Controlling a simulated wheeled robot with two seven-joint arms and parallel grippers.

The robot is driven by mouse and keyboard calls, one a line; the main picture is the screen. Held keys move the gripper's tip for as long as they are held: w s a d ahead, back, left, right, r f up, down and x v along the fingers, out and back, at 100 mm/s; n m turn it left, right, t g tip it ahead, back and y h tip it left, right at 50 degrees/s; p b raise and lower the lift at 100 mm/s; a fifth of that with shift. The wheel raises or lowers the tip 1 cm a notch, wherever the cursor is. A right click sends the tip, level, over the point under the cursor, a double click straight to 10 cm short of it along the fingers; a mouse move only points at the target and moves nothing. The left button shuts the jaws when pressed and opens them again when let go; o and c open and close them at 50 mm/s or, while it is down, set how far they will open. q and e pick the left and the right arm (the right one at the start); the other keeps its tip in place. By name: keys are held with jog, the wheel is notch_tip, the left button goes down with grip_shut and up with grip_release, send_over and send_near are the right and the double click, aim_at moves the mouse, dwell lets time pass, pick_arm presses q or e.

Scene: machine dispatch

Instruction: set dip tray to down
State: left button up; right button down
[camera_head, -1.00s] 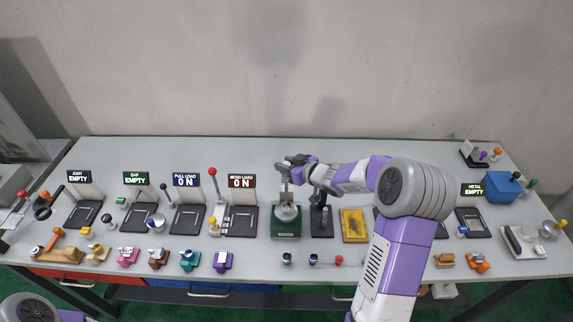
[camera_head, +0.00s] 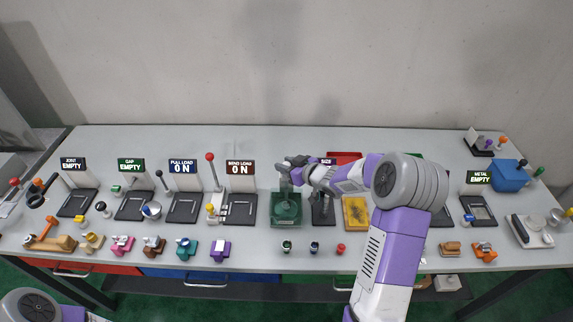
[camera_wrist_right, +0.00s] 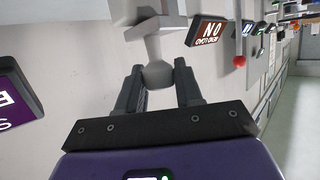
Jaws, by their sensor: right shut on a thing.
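A green-based station (camera_head: 286,222) stands at the middle of the bench in the head view. I cannot tell for sure whether it is the dip tray. My right gripper (camera_head: 289,171) is above it, at the top of its upright grey part. In the right wrist view, my right gripper (camera_wrist_right: 160,88) has its two dark fingers shut on a rounded grey knob (camera_wrist_right: 158,74), with a pale stem and block beyond it. In the head view, the gripper partly hides the station's upper part. My left gripper is not in view.
A yellow tray (camera_head: 355,212) is to the right. Small coloured parts line the front. My right arm hides some of the right side.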

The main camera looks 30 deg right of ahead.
jog(key=c, duration=0.8)
grip_release()
jog(key=shift+f, duration=0.25)
jog(key=v, duration=0.7)
jog(key=shift+s+p, duration=0.35)
jog(key=shift+d+r, duration=0.1)
jog(key=shift+r, duration=0.05)
